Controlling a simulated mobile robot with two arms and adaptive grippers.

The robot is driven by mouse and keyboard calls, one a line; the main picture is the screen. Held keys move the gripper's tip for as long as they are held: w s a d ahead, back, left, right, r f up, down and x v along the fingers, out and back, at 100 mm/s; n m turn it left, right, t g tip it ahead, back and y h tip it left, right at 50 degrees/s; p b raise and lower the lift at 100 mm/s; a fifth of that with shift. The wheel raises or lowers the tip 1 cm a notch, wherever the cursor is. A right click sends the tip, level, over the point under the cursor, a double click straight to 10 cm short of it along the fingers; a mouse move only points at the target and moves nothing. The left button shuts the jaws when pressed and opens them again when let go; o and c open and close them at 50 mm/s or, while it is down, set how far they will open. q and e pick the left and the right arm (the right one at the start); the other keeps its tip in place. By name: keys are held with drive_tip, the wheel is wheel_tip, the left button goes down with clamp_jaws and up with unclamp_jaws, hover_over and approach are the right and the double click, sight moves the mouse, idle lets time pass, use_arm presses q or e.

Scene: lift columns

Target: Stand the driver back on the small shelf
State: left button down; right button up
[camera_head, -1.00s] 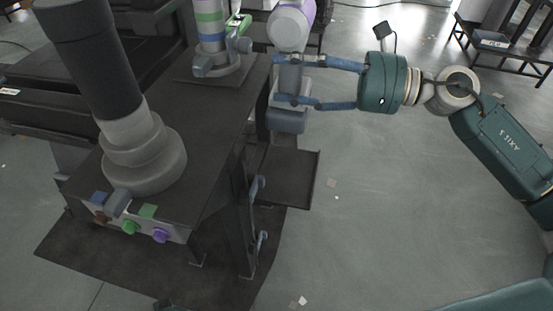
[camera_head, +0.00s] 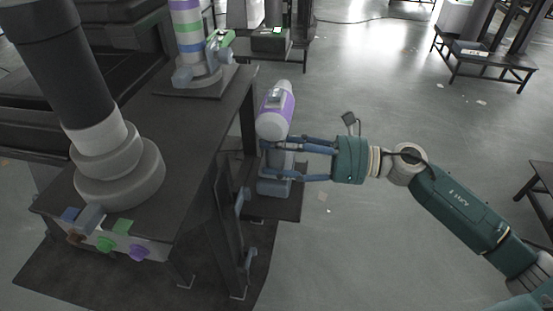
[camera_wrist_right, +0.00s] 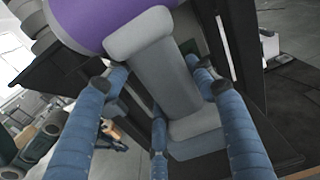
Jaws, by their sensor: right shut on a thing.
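The driver (camera_head: 275,110) has a white and purple body, a grey handle and a blue-grey foot. It stands roughly upright at the table's right side. My right gripper (camera_head: 284,159) is shut on the driver's handle, with its blue fingers coming in from the right. In the right wrist view, the fingers (camera_wrist_right: 158,85) surround the grey handle (camera_wrist_right: 165,75), below the purple body. The small shelf (camera_head: 285,209) is a dark plate low at the table's side. The driver's foot overlaps its far part in the picture; I cannot tell whether they touch. My left gripper is not in view.
The dark table (camera_head: 190,130) stands left of the shelf, with a large grey column (camera_head: 120,175) and a striped column (camera_head: 190,40) on it. Coloured knobs (camera_head: 105,243) line its front. Open floor lies to the right; benches (camera_head: 485,60) stand farther back.

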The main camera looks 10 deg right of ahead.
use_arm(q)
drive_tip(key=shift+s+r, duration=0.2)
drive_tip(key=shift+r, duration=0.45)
use_arm(e)
drive_tip(key=shift+f, duration=0.75)
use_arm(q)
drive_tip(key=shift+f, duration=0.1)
use_arm(e)
drive_tip(key=shift+f, duration=0.1)
drive_tip(key=shift+f+b, duration=0.15)
drive_tip(key=shift+b, duration=0.2)
drive_tip(key=o, duration=1.7)
